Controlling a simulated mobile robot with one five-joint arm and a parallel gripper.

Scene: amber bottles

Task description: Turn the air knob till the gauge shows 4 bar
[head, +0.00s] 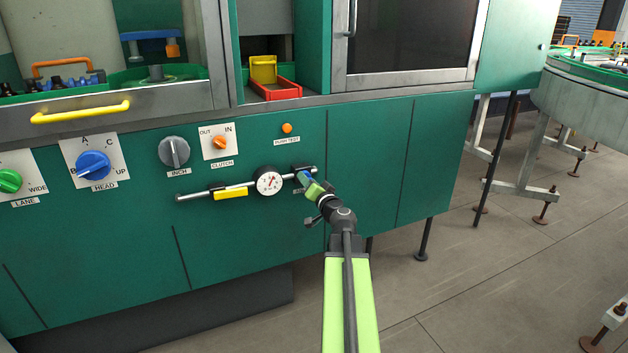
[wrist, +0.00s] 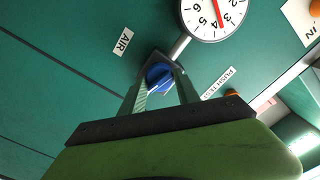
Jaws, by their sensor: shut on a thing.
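The blue air knob (wrist: 159,76) sits on the green panel beside the AIR label (wrist: 123,40). My gripper (wrist: 160,90) is shut on it, one finger on each side; the fingers hide part of it. In the head view my gripper (head: 309,184) reaches the panel just right of the gauge and mostly covers the knob. The round white gauge (head: 269,181) shows whole in the head view, with its numbers too small to read. In the wrist view the gauge (wrist: 208,12) is cut by the top edge; its red needle points close to 4, toward the 3 side.
The clutch knob (head: 219,142), grey inch knob (head: 174,152) and blue head knob (head: 93,166) are further left. An orange push test button (head: 287,128) is above. The panel below is clear.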

